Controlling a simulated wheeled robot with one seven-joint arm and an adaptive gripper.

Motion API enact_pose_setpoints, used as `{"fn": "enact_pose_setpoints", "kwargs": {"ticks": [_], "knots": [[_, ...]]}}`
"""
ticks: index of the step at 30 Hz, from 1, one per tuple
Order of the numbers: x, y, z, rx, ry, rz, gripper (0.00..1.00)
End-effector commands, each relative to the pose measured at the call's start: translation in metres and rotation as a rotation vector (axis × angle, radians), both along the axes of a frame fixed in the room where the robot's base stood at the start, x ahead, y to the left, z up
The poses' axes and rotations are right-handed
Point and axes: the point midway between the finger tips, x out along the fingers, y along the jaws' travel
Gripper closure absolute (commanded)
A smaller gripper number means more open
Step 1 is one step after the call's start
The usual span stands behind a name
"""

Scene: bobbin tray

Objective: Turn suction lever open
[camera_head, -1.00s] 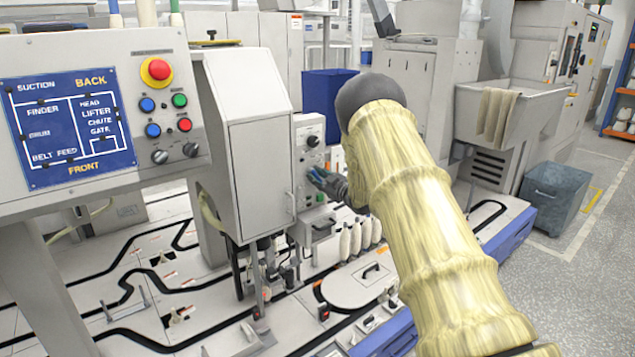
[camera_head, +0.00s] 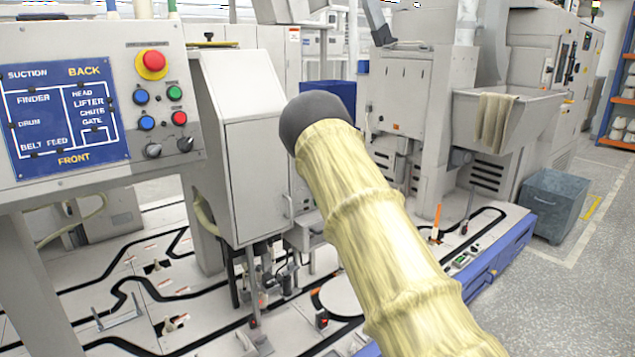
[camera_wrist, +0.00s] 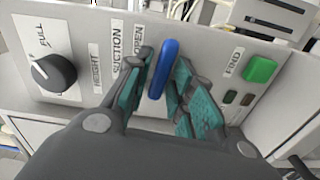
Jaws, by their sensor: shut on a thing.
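The suction lever (camera_wrist: 161,72) is a blue bar on a light grey panel (camera_wrist: 88,40) in the wrist view. It lies between the teal-padded fingers of my gripper (camera_wrist: 167,80), which is shut on it. The lever's upper end leans slightly right in that view. Labels reading SUCTION (camera_wrist: 117,53) and OPEN (camera_wrist: 139,40) sit to its left. In the head view my arm's sleeve hides the gripper and the lever.
A black knob (camera_wrist: 54,73) is left of the lever and a green button (camera_wrist: 261,70) is right of it. In the head view a grey cabinet (camera_head: 260,170) stands left of my arm, and a control panel (camera_head: 100,180) stands further left.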

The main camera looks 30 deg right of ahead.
Motion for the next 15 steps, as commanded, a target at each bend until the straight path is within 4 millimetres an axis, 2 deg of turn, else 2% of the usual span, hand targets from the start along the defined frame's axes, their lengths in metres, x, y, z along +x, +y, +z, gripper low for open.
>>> {"fn": "enact_pose_setpoints", "kwargs": {"ticks": [6, 15], "knots": [[-0.0005, -0.0003, -0.0007, -0.091, -0.005, 0.0, 1.0], [-0.0006, -0.0003, 0.0003, -0.134, -0.008, 0.0, 1.0]]}}
